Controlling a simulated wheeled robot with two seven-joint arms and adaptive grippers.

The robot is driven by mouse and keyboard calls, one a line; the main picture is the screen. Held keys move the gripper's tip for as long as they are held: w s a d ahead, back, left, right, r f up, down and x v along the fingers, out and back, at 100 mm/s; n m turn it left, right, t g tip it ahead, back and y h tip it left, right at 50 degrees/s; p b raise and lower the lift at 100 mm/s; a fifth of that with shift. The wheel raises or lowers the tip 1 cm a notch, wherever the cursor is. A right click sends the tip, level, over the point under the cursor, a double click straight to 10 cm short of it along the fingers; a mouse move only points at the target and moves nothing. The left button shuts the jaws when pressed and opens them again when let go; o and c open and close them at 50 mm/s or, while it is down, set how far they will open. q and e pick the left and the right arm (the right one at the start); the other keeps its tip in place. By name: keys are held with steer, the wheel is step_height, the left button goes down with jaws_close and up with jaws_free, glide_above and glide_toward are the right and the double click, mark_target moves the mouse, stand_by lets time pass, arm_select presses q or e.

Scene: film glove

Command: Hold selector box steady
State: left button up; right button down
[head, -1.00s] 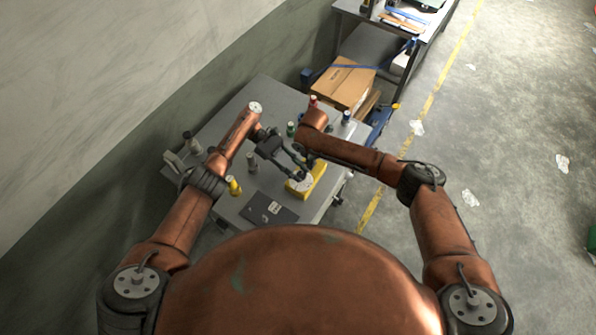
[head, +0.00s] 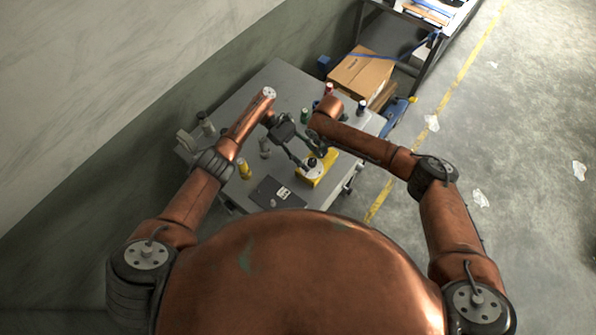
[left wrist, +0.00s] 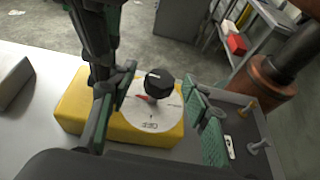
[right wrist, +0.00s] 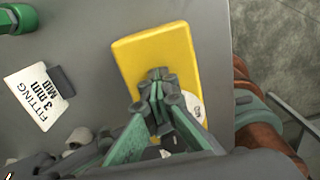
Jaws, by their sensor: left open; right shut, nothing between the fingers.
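The selector box is a yellow block (head: 326,167) on the table, with a white dial and a black knob; it also shows in the left wrist view (left wrist: 75,112) and the right wrist view (right wrist: 150,48). In the left wrist view the knob (left wrist: 158,83) stands up from the dial (left wrist: 152,119). My left gripper (left wrist: 152,118) is open, its fingers on either side of the dial; I cannot tell whether they touch the box. My right gripper (right wrist: 158,82) is shut and empty, its tips over the box; they hide much of the dial in the right wrist view.
A white label (right wrist: 38,94) reads "FITTING 3 mm MID". Several small bottles stand farther back. A cardboard box (head: 362,75) is beyond the table.

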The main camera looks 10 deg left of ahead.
arm_select(q)
steer(key=shift+a+f+n+t, duration=0.15)
steer(key=shift+a+n+t, duration=0.05)
steer(key=shift+n+t, duration=0.2)
steer(key=shift+s+n+t+h, duration=0.2)
steer(key=shift+n+t+h, duration=0.2)
steer(key=shift+n+t, duration=0.4)
steer(key=shift+s+n+t+h, duration=0.2)
steer(key=shift+n+t+h, duration=0.2)
steer(key=shift+n+t, duration=0.35)
steer(key=n+t, duration=0.4)
steer(key=t, duration=0.1)
steer(key=shift+s+d+n+t, duration=0.1)
steer(key=shift+s+n+t, duration=0.15)
steer(key=shift+s, duration=0.15)
steer(key=n+t, duration=0.1)
steer(key=n+t+y, duration=0.1)
steer(key=n+t, duration=0.3)
steer(key=shift+s+d+y, duration=0.2)
steer(key=shift+d+y, duration=0.05)
steer(key=shift+y, duration=0.15)
steer(key=n+t+y, duration=0.4)
steer(key=n, duration=0.1)
steer(key=shift+s+d+y, duration=0.15)
steer(key=shift+y, duration=0.15)
steer(key=v, duration=1.2)
